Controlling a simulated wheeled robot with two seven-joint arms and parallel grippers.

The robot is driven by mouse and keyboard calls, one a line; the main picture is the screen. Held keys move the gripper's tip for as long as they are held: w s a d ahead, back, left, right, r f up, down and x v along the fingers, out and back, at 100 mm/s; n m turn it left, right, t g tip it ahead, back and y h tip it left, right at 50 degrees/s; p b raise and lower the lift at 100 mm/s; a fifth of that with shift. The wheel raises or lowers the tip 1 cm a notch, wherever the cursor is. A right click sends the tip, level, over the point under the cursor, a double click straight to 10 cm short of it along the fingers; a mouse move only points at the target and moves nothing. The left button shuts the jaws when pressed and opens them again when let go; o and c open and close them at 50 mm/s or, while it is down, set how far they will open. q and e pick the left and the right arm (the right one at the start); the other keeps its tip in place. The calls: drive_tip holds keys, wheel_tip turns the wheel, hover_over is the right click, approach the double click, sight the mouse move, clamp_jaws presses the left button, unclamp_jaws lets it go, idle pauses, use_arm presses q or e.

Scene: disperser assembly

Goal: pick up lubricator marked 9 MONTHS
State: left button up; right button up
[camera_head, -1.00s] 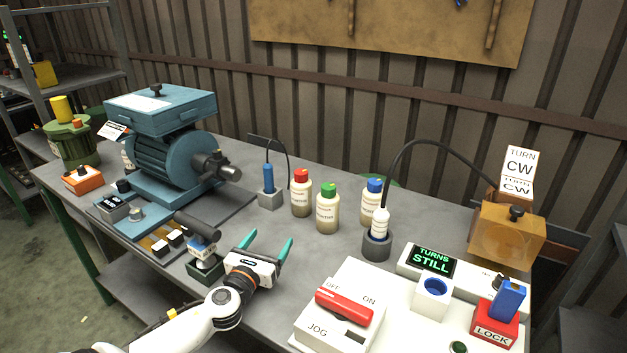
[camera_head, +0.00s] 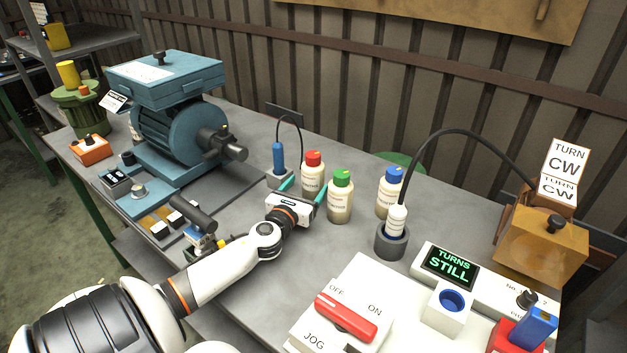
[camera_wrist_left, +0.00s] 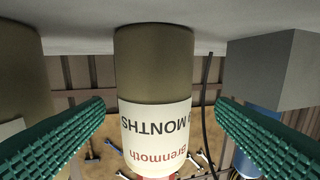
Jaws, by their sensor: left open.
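Three lubricator bottles stand upright on the table: one with a red cap (camera_head: 313,176), one with a green cap (camera_head: 340,200) and one with a blue cap (camera_head: 388,196). My left gripper (camera_head: 304,188) is open and low in front of the red-capped bottle. In the left wrist view, which is upside down, this bottle (camera_wrist_left: 154,75) stands between the two green fingers, with a visible gap on each side. Its label reads "Brenmoth" and "MONTHS"; the digit is at the label's edge and hard to read. My right gripper is not in view.
The green-capped bottle stands close to the right finger. A grey block with a blue probe (camera_head: 279,160) is just left. A dark cup with a white-bodied item (camera_head: 392,238) and a control panel (camera_head: 345,310) are to the right. A blue motor (camera_head: 170,135) stands at left.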

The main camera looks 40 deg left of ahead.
use_arm(q)
drive_tip(key=shift+d+f+x, duration=0.1)
drive_tip(key=shift+x, duration=1.3)
drive_tip(key=shift+d+f+x, duration=0.1)
drive_tip(key=shift+x, duration=1.25)
drive_tip(key=c, duration=1.3)
drive_tip(key=shift+w+r, duration=0.1)
drive_tip(key=shift+c, duration=0.7)
drive_tip(key=shift+r, duration=0.1)
